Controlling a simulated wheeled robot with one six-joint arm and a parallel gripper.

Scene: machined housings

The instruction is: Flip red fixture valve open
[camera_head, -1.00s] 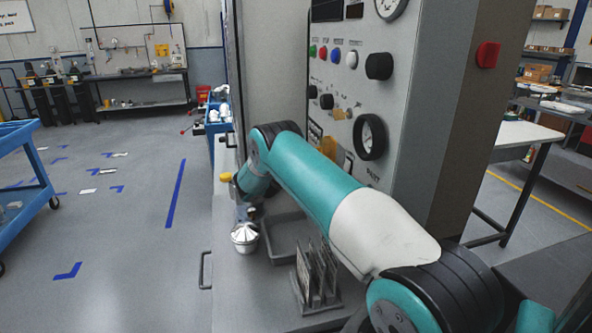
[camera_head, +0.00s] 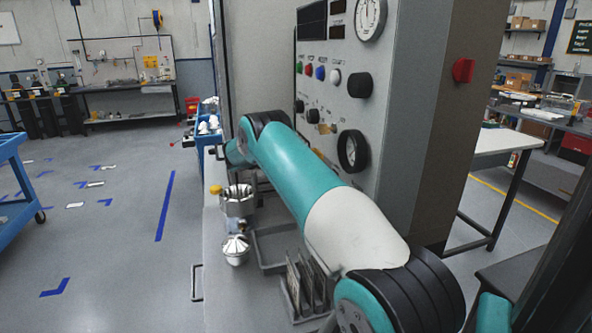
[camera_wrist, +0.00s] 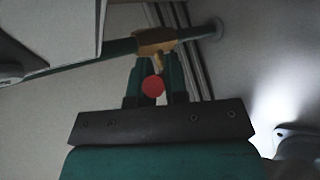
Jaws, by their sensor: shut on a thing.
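In the wrist view, a brass valve body (camera_wrist: 155,41) sits on a dark green pipe (camera_wrist: 95,55) running across the top. A round red handle end (camera_wrist: 153,86) shows just below it, between the two fingers of my gripper (camera_wrist: 154,78). The fingers are closed in on the red part from both sides. How far along the handle they grip is hard to tell in the dim light. In the head view my arm hides the gripper, and I cannot make out the valve.
A grey control panel (camera_head: 325,100) with knobs and gauges stands close to my arm. Below are a silver cup (camera_head: 238,201), a silver domed part (camera_head: 236,249), a grey tray (camera_head: 272,267) and a rack of plates (camera_head: 305,285). Open floor (camera_head: 120,250) lies left.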

